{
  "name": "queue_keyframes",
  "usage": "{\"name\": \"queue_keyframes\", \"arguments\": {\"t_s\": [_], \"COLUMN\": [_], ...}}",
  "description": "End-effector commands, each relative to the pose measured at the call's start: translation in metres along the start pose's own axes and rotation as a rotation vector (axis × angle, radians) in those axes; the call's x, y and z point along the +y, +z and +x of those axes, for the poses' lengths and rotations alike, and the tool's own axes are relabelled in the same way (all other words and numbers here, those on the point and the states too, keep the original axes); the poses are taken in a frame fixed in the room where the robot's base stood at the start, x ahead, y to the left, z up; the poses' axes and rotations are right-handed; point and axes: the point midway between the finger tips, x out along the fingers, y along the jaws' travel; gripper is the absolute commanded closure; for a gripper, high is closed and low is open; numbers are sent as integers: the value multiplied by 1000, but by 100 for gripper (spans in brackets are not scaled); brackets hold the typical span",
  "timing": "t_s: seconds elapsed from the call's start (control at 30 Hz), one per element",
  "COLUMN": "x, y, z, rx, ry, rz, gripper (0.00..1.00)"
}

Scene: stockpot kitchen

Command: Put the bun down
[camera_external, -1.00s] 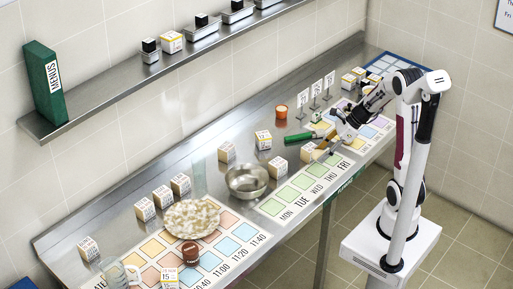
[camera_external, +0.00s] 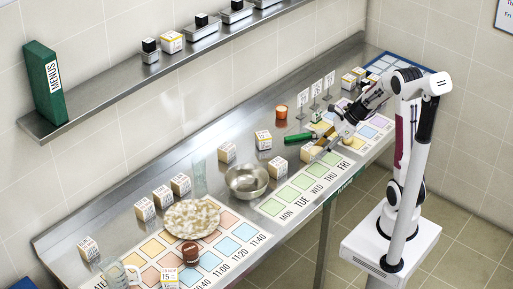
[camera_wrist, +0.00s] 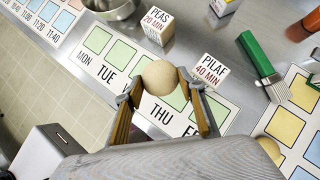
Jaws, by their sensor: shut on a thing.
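The bun (camera_wrist: 160,77) is a round, pale tan ball in the wrist view. My gripper (camera_wrist: 160,74) is shut on it, with one fingertip on each side. Below it in that view is the weekday mat (camera_wrist: 100,62) with green squares, around the WED and THU lettering. Whether the bun touches the mat cannot be told. In the external view my gripper (camera_external: 322,153) is low over the counter near the FRI end of the mat (camera_external: 270,208), and the bun cannot be made out there.
The PILAF box (camera_wrist: 210,70) stands close to my right fingertip in the wrist view. The PEAS box (camera_wrist: 158,25), a steel bowl (camera_external: 247,181) and a green-handled brush (camera_wrist: 262,65) are nearby. Several mat squares beside the gripper are clear.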

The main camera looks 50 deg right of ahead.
Motion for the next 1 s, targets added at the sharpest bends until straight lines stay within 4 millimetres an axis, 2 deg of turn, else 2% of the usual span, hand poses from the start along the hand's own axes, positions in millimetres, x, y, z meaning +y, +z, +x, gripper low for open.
{"name": "queue_keyframes", "arguments": {"t_s": [0.47,1.0], "x": [-81,-171], "y": [30,67], "z": [15,41], "rx": [15,27], "ry": [-34,-88], "rz": [52,125], "gripper": [84,84]}}
